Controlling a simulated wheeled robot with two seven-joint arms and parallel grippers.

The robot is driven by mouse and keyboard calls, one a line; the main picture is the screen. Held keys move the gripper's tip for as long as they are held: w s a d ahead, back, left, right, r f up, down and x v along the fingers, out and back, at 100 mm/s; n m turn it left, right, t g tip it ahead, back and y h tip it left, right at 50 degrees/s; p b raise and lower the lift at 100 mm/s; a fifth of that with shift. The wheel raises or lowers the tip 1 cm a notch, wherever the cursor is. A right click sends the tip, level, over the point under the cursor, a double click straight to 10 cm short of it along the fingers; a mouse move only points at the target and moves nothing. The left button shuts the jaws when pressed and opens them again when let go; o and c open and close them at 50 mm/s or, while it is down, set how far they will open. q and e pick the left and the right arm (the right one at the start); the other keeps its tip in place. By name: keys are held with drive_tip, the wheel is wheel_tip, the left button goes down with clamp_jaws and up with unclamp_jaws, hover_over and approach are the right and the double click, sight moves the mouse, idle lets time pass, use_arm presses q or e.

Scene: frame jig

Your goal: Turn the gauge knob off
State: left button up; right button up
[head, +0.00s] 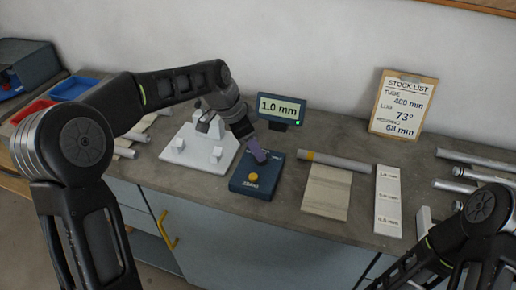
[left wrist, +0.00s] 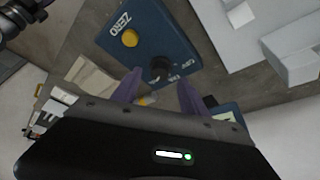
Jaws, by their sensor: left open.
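The blue gauge box (head: 252,184) stands on the bench, with a yellow button (head: 253,177) at its front. In the left wrist view the box (left wrist: 152,27) shows the word ZERO beside the yellow button (left wrist: 130,38) and a black knob (left wrist: 160,67) near small labels. The gauge display (head: 282,108) behind reads 1.0 mm with a green light. My left gripper (head: 258,152) is open above the back of the box, its purple fingers (left wrist: 160,92) on either side of the knob's line, apparently empty. It hides the knob in the head view. My right gripper does not show.
A white jig plate (head: 178,156) with blocks stands left of the box. A tube (head: 335,161), a beige board (head: 325,192) and a white marked strip (head: 388,195) lie to the right. A stock list clipboard (head: 403,103) leans on the wall. My right arm fills the lower right corner.

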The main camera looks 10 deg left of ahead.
use_arm(q)
drive_tip(key=shift+x, duration=1.35)
clamp_jaws()
